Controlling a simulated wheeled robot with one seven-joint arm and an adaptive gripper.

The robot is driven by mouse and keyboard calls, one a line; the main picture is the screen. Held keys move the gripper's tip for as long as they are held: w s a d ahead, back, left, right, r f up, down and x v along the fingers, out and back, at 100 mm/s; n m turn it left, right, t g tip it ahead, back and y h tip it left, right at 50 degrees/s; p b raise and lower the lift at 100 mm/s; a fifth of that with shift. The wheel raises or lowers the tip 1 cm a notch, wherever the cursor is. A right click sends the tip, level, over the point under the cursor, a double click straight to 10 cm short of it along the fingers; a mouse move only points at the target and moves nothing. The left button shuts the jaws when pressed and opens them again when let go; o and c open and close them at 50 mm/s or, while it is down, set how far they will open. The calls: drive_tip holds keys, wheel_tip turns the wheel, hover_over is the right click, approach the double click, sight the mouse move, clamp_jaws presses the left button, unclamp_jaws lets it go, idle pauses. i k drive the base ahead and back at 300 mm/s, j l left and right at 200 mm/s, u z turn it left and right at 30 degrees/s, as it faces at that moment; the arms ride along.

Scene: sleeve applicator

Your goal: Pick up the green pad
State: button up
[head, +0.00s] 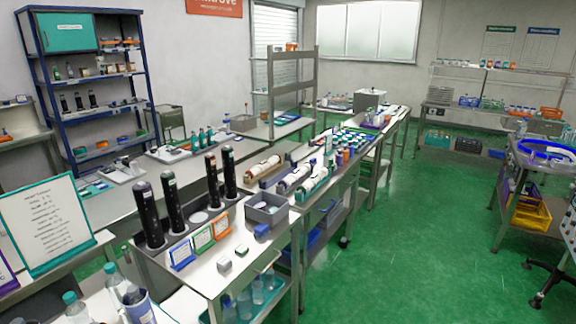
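On the near metal bench, three small framed cards or pads lean in a row in front of the black cylinders. The green-edged one (203,240) is in the middle. A blue-edged one (182,254) is to its left and an orange-edged one (221,227) to its right. I cannot tell for sure whether the green-edged one is the green pad. No other clear green pad stands out at this size. My gripper is not in view.
Several tall black cylinders (173,207) stand behind the cards. A grey bin (266,211) is to their right, and small grey blocks (241,250) lie in front. A framed sign (50,222) stands at left. The green floor (430,245) is open at right.

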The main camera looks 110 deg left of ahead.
sight(332, 166)
drive_tip(key=u, duration=3.25)
drive_tip(key=z, duration=1.2)
drive_tip(key=i+j+u, duration=0.4)
drive_tip(key=i+u, duration=0.2)
drive_tip(key=i, duration=0.25)
drive_tip(key=i+u, duration=0.25)
drive_tip(key=i, duration=2.3)
drive_tip(key=i+l+u, duration=0.15)
drive_tip(key=i+u, duration=0.15)
drive_tip(key=i, duration=1.4)
